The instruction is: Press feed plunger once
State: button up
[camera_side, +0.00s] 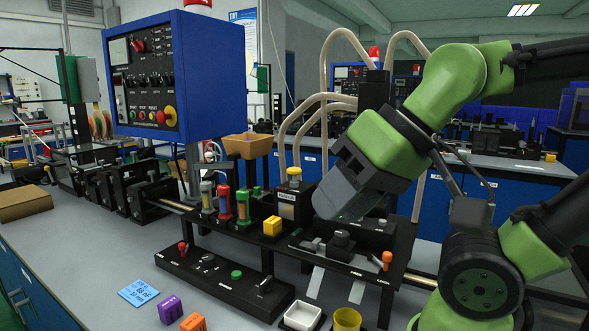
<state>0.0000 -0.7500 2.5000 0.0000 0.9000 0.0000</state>
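My gripper (342,205) is a grey block at the end of the green arm. It points down and left above a black station with a short round black knob (342,238) on top. The gripper appears apart from the knob. Its fingers merge in this view, so I cannot tell whether they are open. No part is readably labelled as the feed plunger; the black knob may be it. A green button (236,274) sits on the low black control strip (218,279) in front. A yellow-capped black unit (294,198) stands behind and left of the gripper.
Yellow, red (225,203) and green upright cylinders stand left of the gripper, near a yellow block (272,227). A white tray (302,316) and yellow cup (346,320) stand in front.

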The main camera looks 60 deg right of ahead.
grip_shut()
dwell(1.5)
